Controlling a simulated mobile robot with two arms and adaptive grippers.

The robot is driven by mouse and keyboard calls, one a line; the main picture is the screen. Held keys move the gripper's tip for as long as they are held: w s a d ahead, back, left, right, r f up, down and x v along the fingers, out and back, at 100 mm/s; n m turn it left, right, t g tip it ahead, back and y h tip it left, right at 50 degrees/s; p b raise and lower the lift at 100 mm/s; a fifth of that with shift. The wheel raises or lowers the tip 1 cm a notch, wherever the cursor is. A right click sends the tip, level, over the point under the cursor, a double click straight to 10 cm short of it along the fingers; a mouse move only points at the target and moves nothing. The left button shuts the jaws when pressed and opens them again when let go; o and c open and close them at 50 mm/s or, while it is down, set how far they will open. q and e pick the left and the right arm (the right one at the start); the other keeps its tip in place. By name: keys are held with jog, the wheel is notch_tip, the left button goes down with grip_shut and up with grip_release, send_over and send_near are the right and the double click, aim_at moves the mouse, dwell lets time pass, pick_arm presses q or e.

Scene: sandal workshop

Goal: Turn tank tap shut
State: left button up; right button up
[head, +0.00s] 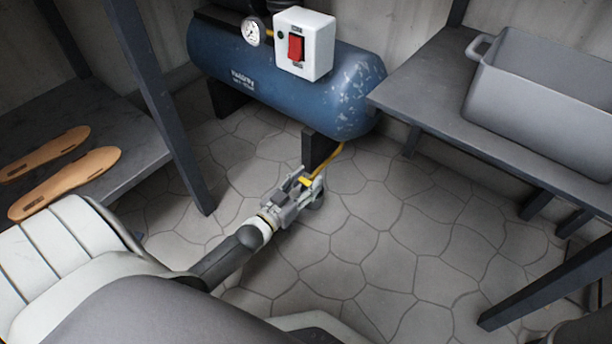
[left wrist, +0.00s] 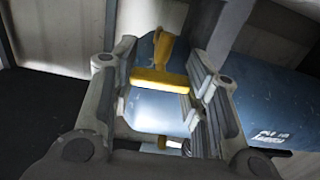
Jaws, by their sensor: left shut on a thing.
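The blue air tank (head: 290,85) lies on black feet on the stone floor; it also shows in the left wrist view (left wrist: 265,105). The yellow tap handle (left wrist: 160,78) is a T-shaped lever between my left gripper's fingers. My left gripper (head: 304,186) is low at the tank's near foot, beside a yellow pipe (head: 334,160). In the left wrist view my left gripper (left wrist: 163,95) has a finger on each side of the handle and is shut on it. The tap body is mostly hidden by the gripper. My right gripper is not in view.
A white box with a red switch (head: 296,47) and a gauge (head: 252,31) sit on the tank. A grey bin (head: 540,95) stands on the right bench (head: 425,85). Sandal soles (head: 65,182) lie on the left bench. The floor (head: 400,230) right of the gripper is clear.

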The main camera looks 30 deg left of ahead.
pick_arm(q)
jog(key=shift+m, duration=0.4)
jog(key=o, duration=1)
jog(key=shift+o, duration=0.2)
jog(key=s, duration=1.2)
jog(key=shift+a, duration=0.45)
